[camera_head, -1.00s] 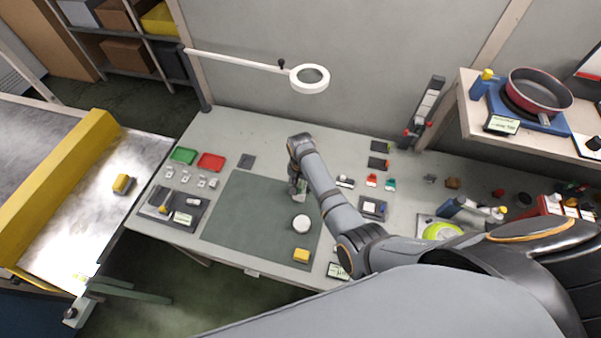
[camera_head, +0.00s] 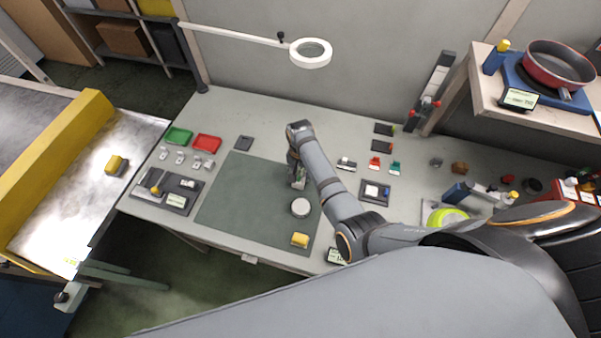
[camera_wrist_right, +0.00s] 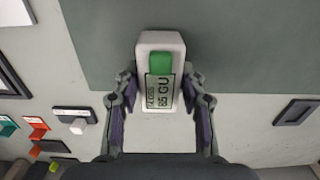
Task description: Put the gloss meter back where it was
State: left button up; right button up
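The gloss meter (camera_wrist_right: 160,75) is a white block with a green button and a display reading 65 GU. In the right wrist view it stands between the two fingers of my right gripper (camera_wrist_right: 160,85), which press close on both sides. In the head view my right gripper (camera_head: 297,184) is low over the back right part of the green mat (camera_head: 240,205), and a bit of the pale meter (camera_head: 300,184) shows at its tip. Whether the meter touches the table is hard to tell. My left gripper is out of view.
A round white piece (camera_head: 301,207) and a yellow block (camera_head: 299,240) lie on the mat in front of the gripper. A dark tray (camera_head: 365,200) stands to the right. A small dark pad (camera_head: 244,143) lies behind the mat. The left mat area is clear.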

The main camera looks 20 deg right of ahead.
aim_at(301, 172)
jog(key=o, duration=0.3)
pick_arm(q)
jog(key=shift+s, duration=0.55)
pick_arm(e)
jog(key=shift+o, duration=0.2)
jog(key=shift+r, duration=0.1)
notch_tip(301, 172, up, 8)
jog(key=p, duration=0.7)
jog(key=shift+p, duration=0.4)
jog(key=shift+r+b, duration=0.3)
jog(key=shift+b, duration=0.5)
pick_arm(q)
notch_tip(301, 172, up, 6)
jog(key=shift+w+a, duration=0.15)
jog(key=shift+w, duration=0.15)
pick_arm(e)
notch_tip(301, 172, up, 4)
jog(key=shift+f, duration=0.2)
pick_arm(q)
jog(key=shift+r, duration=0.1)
